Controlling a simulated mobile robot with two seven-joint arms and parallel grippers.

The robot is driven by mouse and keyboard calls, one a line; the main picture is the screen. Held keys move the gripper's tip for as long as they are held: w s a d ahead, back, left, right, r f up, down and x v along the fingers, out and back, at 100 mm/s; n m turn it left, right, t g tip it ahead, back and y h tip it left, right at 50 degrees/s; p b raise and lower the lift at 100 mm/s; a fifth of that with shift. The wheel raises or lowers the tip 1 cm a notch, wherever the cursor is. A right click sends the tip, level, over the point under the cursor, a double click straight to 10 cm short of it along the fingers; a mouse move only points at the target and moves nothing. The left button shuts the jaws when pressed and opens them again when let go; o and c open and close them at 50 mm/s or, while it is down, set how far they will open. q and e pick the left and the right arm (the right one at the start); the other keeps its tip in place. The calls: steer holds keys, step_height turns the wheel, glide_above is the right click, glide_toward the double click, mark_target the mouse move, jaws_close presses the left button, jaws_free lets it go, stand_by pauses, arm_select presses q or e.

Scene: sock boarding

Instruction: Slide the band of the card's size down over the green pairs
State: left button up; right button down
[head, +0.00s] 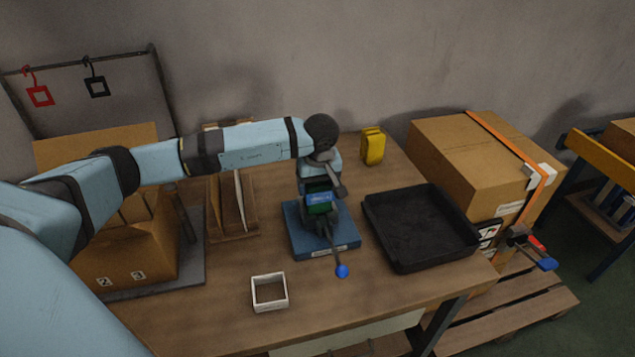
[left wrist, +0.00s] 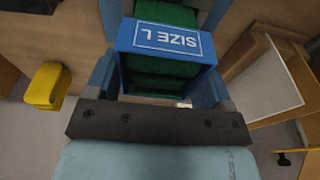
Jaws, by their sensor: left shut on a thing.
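A blue band marked "SIZE L" (left wrist: 172,42) sits around a stack of green pairs (left wrist: 160,72) in the left wrist view; green shows above and below its front face. In the head view the band (head: 318,198) and green pairs (head: 318,210) are over the blue base of a small press (head: 345,243). My left gripper (head: 320,196) comes down from above and is shut on the band, with a finger at each side in the wrist view. The band's far side is hidden. My right gripper is in neither view. I cannot make out a size card.
A white square band (head: 256,294) lies at the table's front. A wooden stand (head: 222,205) is left.

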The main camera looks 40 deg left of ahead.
mark_target(317, 195)
arm_select(q)
steer(key=shift+f+b, duration=0.5)
steer(key=shift+f, duration=0.3)
steer(key=shift+f+b, duration=0.65)
steer(key=shift+f, duration=0.3)
steer(key=o, duration=0.9)
steer(key=shift+c, duration=0.2)
steer(key=shift+s, duration=0.1)
steer(key=r, duration=0.4)
steer(key=d+r, duration=0.1)
steer(key=r, duration=0.3)
steer(key=s+r, duration=0.1)
steer(key=r, duration=0.3)
steer(key=shift+d+r, duration=0.3)
steer(key=shift+r, duration=0.1)
steer(key=shift+s+r, duration=0.1)
steer(key=shift+r, duration=0.45)
